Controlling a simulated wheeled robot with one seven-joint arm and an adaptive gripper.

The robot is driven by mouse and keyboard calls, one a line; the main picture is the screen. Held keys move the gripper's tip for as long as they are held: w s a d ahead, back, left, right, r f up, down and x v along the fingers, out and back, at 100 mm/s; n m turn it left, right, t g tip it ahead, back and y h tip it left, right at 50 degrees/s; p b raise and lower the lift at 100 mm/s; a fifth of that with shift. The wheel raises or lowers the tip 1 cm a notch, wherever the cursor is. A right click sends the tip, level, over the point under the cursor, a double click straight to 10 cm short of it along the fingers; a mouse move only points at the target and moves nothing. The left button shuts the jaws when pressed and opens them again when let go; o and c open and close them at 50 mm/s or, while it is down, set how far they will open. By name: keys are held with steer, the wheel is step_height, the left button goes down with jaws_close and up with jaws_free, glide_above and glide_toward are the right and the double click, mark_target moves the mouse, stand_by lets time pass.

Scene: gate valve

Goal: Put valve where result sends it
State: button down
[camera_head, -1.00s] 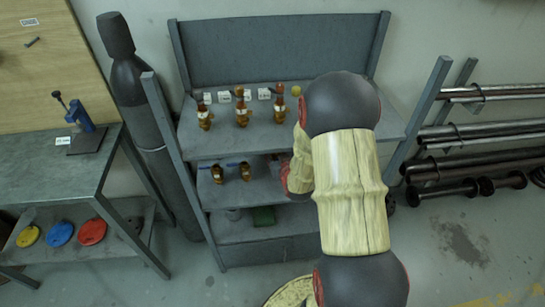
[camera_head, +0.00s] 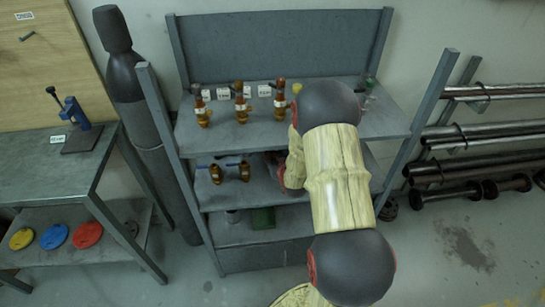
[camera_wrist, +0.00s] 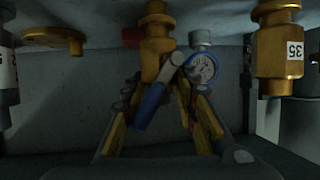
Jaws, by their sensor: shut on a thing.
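In the wrist view, my gripper (camera_wrist: 158,82) is shut on a brass valve (camera_wrist: 156,48) with a blue lever (camera_wrist: 150,106). A round gauge (camera_wrist: 201,68) shows beside the valve, at the right finger. Another brass valve (camera_wrist: 280,52), labelled 35, is to the right of my gripper. In the head view, two brass valves with blue levers, a left one (camera_head: 215,173) and a right one (camera_head: 244,171), stand on the middle shelf (camera_head: 222,198). My gripper and the held valve are hidden there behind my arm.
Brass valves with coloured tops, including one (camera_head: 240,104), stand on the top shelf (camera_head: 225,137) before white number cards (camera_head: 264,91). A green box (camera_head: 263,218) is on the lower shelf. Yellow (camera_head: 22,238), blue (camera_head: 55,236) and red (camera_head: 88,234) discs lie at left. Pipes rack at right.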

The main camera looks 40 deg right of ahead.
steer(key=shift+r, duration=0.2)
steer(key=shift+f, duration=0.2)
steer(key=c, duration=1.4)
jaws_free()
steer(key=shift+r, duration=0.2)
steer(key=p+v, duration=0.3)
steer(key=v, duration=0.9)
